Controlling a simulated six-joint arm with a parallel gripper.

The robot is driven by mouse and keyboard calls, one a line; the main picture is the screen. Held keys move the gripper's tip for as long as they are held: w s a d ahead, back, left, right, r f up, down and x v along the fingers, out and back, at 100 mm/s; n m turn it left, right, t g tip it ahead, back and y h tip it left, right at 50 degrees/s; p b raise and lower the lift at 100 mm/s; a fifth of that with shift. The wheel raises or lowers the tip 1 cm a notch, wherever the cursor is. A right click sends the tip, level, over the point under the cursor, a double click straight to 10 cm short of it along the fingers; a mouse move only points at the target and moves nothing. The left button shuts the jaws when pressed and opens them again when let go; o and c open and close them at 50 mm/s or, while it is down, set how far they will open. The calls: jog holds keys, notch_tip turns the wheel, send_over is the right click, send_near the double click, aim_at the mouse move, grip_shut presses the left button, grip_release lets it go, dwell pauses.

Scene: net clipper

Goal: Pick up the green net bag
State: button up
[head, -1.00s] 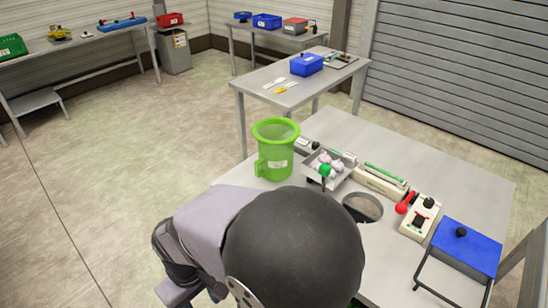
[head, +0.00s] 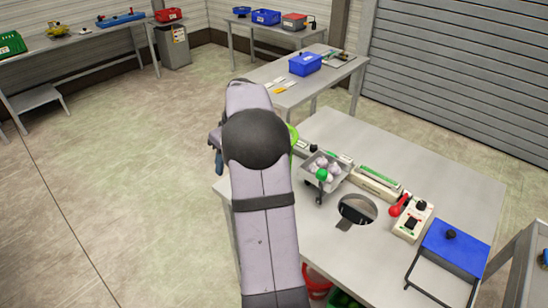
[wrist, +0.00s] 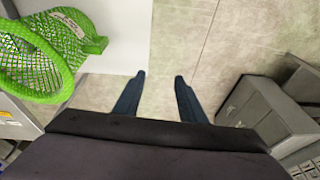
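The green net bag (wrist: 88,38) stands at the upper left of the wrist view. It has an open mesh mouth (wrist: 30,66) and a white label. In the head view only a green sliver of the bag (head: 294,134) shows, at the table's back left; my arm hides the rest. My gripper (wrist: 160,84) is open and empty, its two dark blue fingers apart over bare floor. The bag is to the left of the fingers and clear of them. In the head view a dark blue fingertip (head: 219,163) shows left of my arm.
The grey table (head: 440,185) holds a tray of white and green balls (head: 322,172), a round hole (head: 357,209), a control box with a red knob (head: 410,217) and a blue-topped stand (head: 455,248). A red bin (head: 316,283) is below. Open floor lies left.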

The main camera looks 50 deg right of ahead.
jog(key=s+d+r+t+p, duration=0.1)
jog(key=s+d+r+p, duration=0.15)
jog(key=d, duration=1.25)
jog(key=shift+h, duration=0.4)
jog(key=shift+w+p+x, duration=0.2)
jog(key=shift+p+x, duration=0.75)
jog(key=shift+x, duration=0.75)
jog(key=shift+w+p+x, duration=0.25)
jog(key=shift+p+x, duration=0.7)
jog(key=shift+x, duration=0.75)
jog(key=shift+r, duration=0.15)
jog(key=shift+c, duration=0.2)
grip_shut()
